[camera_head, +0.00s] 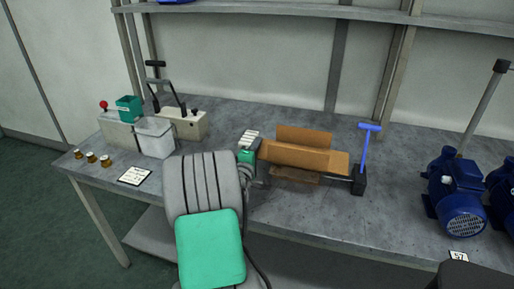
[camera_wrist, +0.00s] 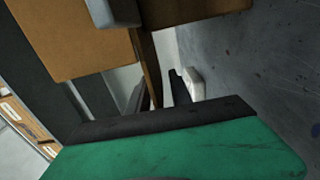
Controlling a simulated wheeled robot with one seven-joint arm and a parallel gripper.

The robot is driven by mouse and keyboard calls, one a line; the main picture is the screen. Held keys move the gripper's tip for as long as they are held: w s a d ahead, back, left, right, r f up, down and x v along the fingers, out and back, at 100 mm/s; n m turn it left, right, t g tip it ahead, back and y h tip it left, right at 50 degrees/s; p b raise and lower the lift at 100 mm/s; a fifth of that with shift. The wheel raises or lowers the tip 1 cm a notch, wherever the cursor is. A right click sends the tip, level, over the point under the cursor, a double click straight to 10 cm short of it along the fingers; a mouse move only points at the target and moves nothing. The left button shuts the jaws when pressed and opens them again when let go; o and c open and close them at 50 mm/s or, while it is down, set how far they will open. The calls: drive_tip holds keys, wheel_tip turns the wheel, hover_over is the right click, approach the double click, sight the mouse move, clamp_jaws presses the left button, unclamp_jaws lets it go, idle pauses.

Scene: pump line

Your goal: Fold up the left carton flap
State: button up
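The brown cardboard carton (camera_head: 300,156) lies on the grey bench in the head view. One flap (camera_head: 305,137) stands up along its far side; a lower flap (camera_head: 295,177) shows at its near side. My gripper (camera_head: 258,146) is at the carton's left end, small and partly hidden. In the wrist view, brown cardboard panels (camera_wrist: 80,40) fill the upper left, with a cardboard edge near the middle. My gripper (camera_wrist: 152,48) shows a grey finger and a pale-tipped finger set apart, with cardboard between them. Whether they touch it is unclear. The left flap cannot be singled out clearly.
A blue T-handled tool on a dark block (camera_head: 359,180) stands at the carton's right end. Blue pumps (camera_head: 457,198) stand further right. A grey bin (camera_head: 154,137), a green box (camera_head: 129,108) and brass fittings (camera_head: 91,157) are at the left. Bench in front of the carton is clear.

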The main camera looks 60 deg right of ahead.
drive_tip(key=shift+c, duration=0.2)
clamp_jaws()
idle(1.1)
